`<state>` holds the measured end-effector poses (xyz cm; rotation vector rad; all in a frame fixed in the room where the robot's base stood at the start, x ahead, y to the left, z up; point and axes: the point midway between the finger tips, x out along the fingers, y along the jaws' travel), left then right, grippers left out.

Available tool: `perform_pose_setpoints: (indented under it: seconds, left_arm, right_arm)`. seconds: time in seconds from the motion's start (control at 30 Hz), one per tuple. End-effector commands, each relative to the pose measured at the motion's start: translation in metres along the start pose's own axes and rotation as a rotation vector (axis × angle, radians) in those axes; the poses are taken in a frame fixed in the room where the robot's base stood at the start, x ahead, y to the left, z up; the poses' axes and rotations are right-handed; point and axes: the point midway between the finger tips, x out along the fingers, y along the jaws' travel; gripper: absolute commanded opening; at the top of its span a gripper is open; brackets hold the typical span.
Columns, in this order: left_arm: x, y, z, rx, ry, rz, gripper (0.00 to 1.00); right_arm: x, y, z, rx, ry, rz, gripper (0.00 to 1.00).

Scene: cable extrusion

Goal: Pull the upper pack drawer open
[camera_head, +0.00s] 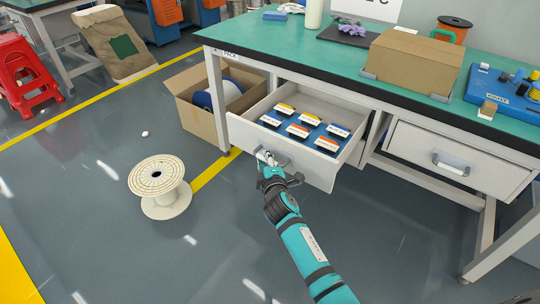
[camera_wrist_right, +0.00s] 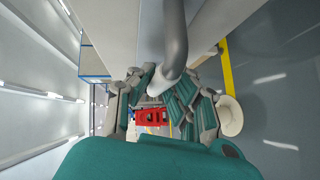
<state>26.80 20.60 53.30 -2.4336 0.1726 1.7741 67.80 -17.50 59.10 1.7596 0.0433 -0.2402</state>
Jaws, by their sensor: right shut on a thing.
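The upper pack drawer (camera_head: 282,150) under the left part of the green-topped bench is pulled out, and its inside shows. Several small packs (camera_head: 298,131) with white, yellow and orange labels lie in rows on its blue floor. My right gripper (camera_head: 268,160) is at the drawer's front, shut on its handle. In the right wrist view the grey handle (camera_wrist_right: 172,35) runs down between the fingers (camera_wrist_right: 165,95). The fingers hide part of the handle. My left gripper is not in view.
A cardboard box (camera_head: 205,118) with spools stands left of the drawer. A cable spool (camera_head: 160,187) stands on the floor at left. A second drawer (camera_head: 460,160) at right is closed. The bench top (camera_head: 290,42) holds a brown box (camera_head: 413,60). The floor before the drawer is mostly clear.

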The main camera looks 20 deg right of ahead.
Motion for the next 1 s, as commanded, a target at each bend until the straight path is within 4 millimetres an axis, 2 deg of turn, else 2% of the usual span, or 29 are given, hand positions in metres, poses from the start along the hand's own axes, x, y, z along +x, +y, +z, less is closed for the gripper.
perform_pose_setpoints:
  seconds: [0.2, 0.6, 0.63, 0.8, 1.0]
  left_arm:
    - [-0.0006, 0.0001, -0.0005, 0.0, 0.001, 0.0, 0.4]
    - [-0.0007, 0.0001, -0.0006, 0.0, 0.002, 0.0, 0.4]
    - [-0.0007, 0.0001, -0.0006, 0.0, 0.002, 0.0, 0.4]
    - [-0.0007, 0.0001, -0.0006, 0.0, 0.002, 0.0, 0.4]
    - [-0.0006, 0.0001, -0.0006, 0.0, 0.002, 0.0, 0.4]
  right_arm:
    - [-0.0066, 0.0016, -0.0079, 0.005, 0.002, 0.007, 0.0]
    - [-0.0075, 0.0016, -0.0091, 0.004, 0.002, 0.008, 0.0]
    - [-0.0075, 0.0016, -0.0091, 0.004, 0.002, 0.008, 0.15]
    - [-0.0076, 0.0005, -0.0089, 0.003, 0.002, 0.006, 0.37]
    - [-0.0078, -0.001, -0.0085, 0.002, 0.001, 0.003, 0.39]
